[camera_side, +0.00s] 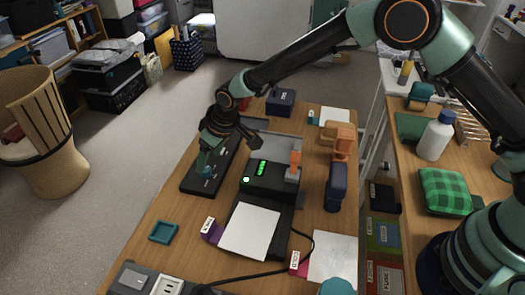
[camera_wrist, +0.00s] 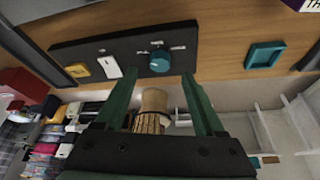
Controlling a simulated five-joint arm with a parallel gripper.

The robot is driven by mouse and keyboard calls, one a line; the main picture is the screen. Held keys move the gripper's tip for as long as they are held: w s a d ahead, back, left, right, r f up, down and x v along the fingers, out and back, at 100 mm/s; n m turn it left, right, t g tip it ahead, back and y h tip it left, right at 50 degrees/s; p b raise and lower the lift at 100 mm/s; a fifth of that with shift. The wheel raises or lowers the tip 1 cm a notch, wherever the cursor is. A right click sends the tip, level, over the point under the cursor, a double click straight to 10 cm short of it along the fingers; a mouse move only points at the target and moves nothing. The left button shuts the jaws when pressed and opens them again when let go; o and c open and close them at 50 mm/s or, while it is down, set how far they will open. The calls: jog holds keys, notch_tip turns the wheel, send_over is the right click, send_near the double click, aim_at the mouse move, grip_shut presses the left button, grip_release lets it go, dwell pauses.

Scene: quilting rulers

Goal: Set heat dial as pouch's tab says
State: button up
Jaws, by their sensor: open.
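A dark control panel (camera_side: 192,183) lies along the left of the table. In the wrist view the panel (camera_wrist: 100,48) carries a round teal heat dial (camera_wrist: 160,62) with a pale mark; its setting labels are too small to read. My gripper (camera_wrist: 159,76) is open, its green fingertips on either side of the dial in the picture; contact cannot be told. In the side view my gripper (camera_side: 222,142) is over the panel and partly hides it. A white pouch (camera_side: 250,232) lies at the black machine's front, with a purple and white tab (camera_side: 210,229) whose print is unreadable.
The black machine (camera_side: 268,178) has a lit green display. Another white sheet (camera_side: 333,256) with a magenta tab (camera_side: 298,262) lies front right. A teal tray (camera_side: 163,231) sits front left. A black cable crosses the front.

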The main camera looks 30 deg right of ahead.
aim_at(207, 171)
jog(key=shift+x, duration=2.25)
jog(key=shift+c, duration=0.3)
grip_shut()
jog(key=shift+a+m, duration=0.1)
jog(key=shift+m, duration=0.6)
jog(key=shift+o, duration=0.3)
grip_release()
jog(key=shift+r, duration=0.1)
jog(key=v, duration=1.2)
